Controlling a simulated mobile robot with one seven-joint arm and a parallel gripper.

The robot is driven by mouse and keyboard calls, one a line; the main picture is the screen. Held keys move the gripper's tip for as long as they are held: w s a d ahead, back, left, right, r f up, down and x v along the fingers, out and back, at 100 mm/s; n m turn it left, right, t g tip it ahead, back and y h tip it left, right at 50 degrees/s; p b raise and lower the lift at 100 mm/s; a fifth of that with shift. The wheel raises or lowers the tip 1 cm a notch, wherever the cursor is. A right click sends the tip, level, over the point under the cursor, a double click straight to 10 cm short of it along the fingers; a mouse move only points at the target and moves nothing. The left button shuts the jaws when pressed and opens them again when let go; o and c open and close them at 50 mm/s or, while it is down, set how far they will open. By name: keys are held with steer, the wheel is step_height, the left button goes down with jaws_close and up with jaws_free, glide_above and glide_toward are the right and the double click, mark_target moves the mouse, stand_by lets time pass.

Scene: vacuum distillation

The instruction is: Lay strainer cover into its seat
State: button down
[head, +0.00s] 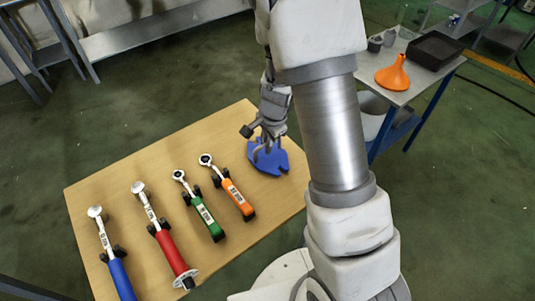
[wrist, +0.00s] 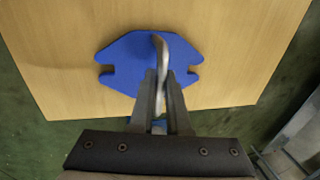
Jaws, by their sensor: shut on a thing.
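A flat blue plate with notched sides (head: 272,162), which looks like the strainer cover, is at the far right corner of the wooden table. In the wrist view the blue plate (wrist: 125,62) has a curved metal handle (wrist: 162,48) over its middle. My gripper (head: 266,145) points down at the plate, and in the wrist view my gripper's fingers (wrist: 162,80) are closed around the handle. The fingers hide part of the plate. I cannot tell whether the plate touches the table. No seat for the cover is recognizable in either view.
On the wooden table (head: 150,205) lie several ratchet-like tools with blue, red (head: 170,252), green (head: 205,215) and orange (head: 238,197) handles, left of the plate. A side table at right holds an orange funnel (head: 393,76) and a black tray (head: 435,50).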

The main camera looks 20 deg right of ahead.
steer(key=shift+w+r, duration=0.1)
steer(key=shift+r, duration=0.05)
stand_by(0.7)
steer(key=shift+r, duration=0.45)
step_height(320, 180, up, 3)
steer(key=shift+d+r+p, duration=0.15)
steer(key=shift+r+p, duration=0.05)
steer(key=shift+p, duration=0.65)
steer(key=s+d+r, duration=0.6)
steer(key=d, duration=0.3)
steer(key=n+g+y, duration=0.1)
steer(key=n+g, duration=0.1)
steer(key=n, duration=1.2)
glide_above(270, 162)
step_height(270, 162, down, 6)
steer(key=shift+r+p, duration=0.25)
steer(key=shift+p, duration=0.15)
